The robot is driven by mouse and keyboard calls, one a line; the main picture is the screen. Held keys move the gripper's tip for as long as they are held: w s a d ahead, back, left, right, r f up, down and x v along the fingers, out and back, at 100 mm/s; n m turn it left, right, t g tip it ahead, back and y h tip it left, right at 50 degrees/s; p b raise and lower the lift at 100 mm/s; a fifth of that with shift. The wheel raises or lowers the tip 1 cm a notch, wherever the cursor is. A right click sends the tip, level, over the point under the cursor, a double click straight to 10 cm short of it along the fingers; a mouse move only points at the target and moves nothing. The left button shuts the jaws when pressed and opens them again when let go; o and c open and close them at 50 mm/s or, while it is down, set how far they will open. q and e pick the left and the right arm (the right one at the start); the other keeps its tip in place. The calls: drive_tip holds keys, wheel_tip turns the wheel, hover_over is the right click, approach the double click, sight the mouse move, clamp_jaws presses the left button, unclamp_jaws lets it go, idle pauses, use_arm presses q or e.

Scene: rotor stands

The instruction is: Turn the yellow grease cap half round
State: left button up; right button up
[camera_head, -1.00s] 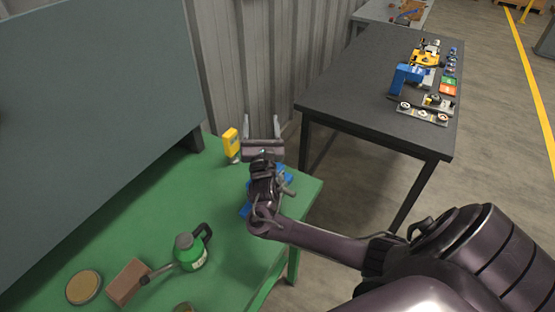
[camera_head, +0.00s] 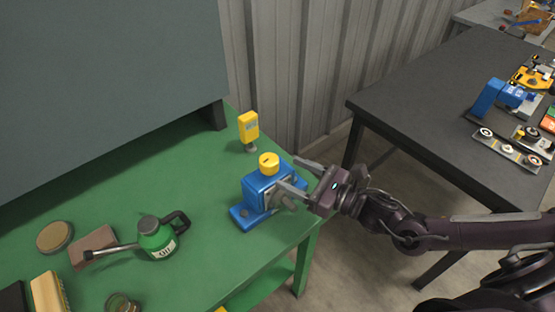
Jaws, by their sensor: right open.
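The yellow grease cap (camera_head: 269,163) sits on top of a blue bearing block (camera_head: 257,190) near the right corner of the green bench. My right gripper (camera_head: 291,175) comes in from the right with its two fingers spread and nothing held between them. The fingers are beside the right side of the block, a little below and right of the cap. I cannot tell whether a finger touches the block. My left gripper is not in view.
A yellow device (camera_head: 248,127) stands behind the block on the green bench (camera_head: 195,240). A green oil can (camera_head: 157,240), a brown block (camera_head: 93,247) and a round tin (camera_head: 55,237) are to the left. A dark table (camera_head: 425,105) with several parts stands at the right.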

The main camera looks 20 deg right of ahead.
sight(277, 167)
drive_tip(key=x, duration=0.2)
drive_tip(key=p+x, duration=0.1)
drive_tip(key=x, duration=0.1)
drive_tip(key=p+x, duration=0.1)
drive_tip(key=x, duration=0.1)
drive_tip(key=shift+a+r, duration=0.2)
drive_tip(key=shift+r, duration=0.05)
drive_tip(key=shift+w+a+f, duration=0.1)
drive_tip(key=shift+w+a, duration=0.15)
drive_tip(key=shift+w, duration=0.2)
drive_tip(key=c, duration=1)
